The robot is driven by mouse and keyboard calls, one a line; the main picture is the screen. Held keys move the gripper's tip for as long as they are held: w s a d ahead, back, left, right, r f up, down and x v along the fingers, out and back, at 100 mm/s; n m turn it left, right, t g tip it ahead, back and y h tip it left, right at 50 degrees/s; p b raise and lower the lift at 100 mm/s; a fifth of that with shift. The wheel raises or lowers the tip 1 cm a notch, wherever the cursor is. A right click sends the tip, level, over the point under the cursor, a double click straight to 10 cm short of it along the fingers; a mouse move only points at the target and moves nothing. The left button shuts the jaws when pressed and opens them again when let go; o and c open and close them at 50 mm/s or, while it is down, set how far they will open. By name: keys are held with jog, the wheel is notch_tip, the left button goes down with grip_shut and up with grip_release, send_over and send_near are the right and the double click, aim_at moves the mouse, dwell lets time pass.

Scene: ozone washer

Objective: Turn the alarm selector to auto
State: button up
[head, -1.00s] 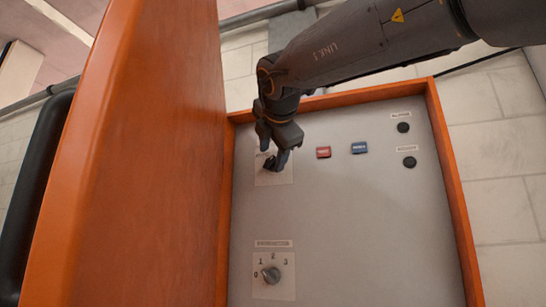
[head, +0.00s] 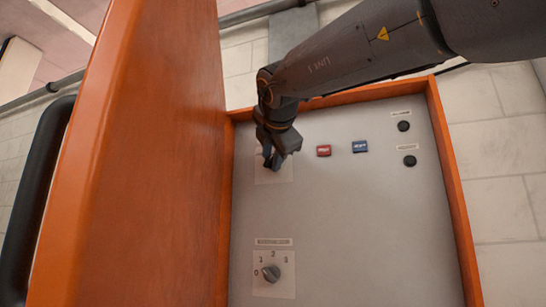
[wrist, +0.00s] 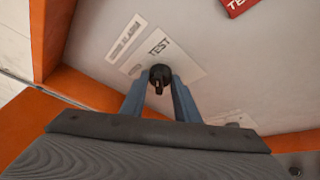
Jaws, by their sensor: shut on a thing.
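The alarm selector (wrist: 160,74) is a small black knob on a pale plate, with the word TEST printed beside it and a small label above. In the wrist view, the two blue-grey fingers of my gripper (wrist: 159,82) stand on either side of the knob and are shut on it. In the head view, my gripper (head: 272,163) reaches down to the selector's plate (head: 284,176) at the panel's upper left and hides the knob. The other position words are not readable, so I cannot tell which position the knob points to.
A red button (head: 324,150) and a blue button (head: 360,146) sit to the right of the selector. Two black round parts (head: 404,126) are farther right. A numbered rotary selector (head: 271,273) is below. The open orange door (head: 150,150) stands close on the left.

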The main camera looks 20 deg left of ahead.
jog(key=shift+r, duration=0.15)
jog(key=shift+r+n+h+p, duration=0.15)
jog(key=shift+n+h+p, duration=0.25)
jog(key=shift+p, duration=0.8)
jog(key=n+h+p, duration=0.1)
jog(key=p, duration=0.3)
jog(key=n+g+h+p, duration=0.1)
jog(key=p, duration=0.3)
jog(key=n+h+p, duration=0.1)
jog(key=n+p, duration=0.1)
jog(key=p, duration=0.2)
jog(key=shift+a+r+g, duration=0.3)
jog(key=shift+a, duration=0.05)
jog(key=shift+n+h+p, duration=0.3)
jog(key=shift+n+p, duration=0.2)
jog(key=shift+p, duration=0.6)
jog(key=shift+f, duration=0.15)
jog(key=o, duration=1)
jog(key=shift+o, duration=0.2)
